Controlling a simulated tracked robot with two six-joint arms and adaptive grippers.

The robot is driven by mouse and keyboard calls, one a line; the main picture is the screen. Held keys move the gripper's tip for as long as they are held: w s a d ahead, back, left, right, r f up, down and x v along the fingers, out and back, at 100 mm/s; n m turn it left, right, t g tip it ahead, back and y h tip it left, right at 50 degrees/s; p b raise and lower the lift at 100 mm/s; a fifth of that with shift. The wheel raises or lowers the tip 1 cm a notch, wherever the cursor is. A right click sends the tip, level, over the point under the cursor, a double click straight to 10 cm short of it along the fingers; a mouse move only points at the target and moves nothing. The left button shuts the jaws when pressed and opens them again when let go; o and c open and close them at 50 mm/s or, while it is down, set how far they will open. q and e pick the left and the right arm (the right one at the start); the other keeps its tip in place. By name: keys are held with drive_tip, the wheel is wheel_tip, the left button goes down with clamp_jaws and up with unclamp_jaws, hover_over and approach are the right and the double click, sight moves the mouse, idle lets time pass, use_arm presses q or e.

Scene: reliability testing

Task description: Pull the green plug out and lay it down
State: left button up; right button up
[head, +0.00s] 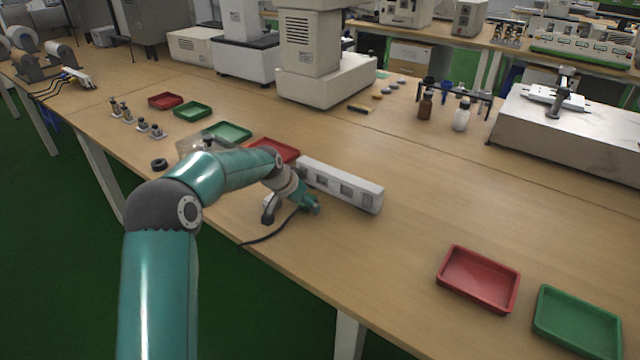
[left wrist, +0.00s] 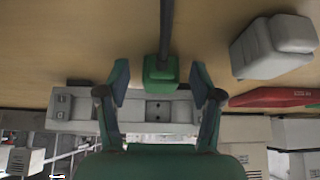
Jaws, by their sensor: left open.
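The green plug (left wrist: 160,73) shows in the left wrist view against the side of a white power strip (left wrist: 75,104), with its dark cable (left wrist: 166,25) running away over the table. Whether it is fully seated cannot be seen. My left gripper (left wrist: 159,84) is open, with one finger on each side of the plug and a gap on both sides. In the head view, my left gripper (head: 290,207) is low over the table at the near side of the power strip (head: 345,186). The plug is hard to tell from the fingers there. My right gripper is out of view.
A red tray (head: 276,149) lies just behind my left forearm; a green tray (head: 230,133) is left of it. A red tray (head: 478,279) and a green tray (head: 577,321) lie at the right front. A grey block (left wrist: 274,46) shows beside the gripper. The table's middle is clear.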

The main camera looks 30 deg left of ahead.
use_arm(q)
drive_tip(key=shift+r, duration=0.1)
drive_tip(key=v, duration=1.1)
drive_tip(key=shift+s+r, duration=0.2)
drive_tip(key=shift+r, duration=0.1)
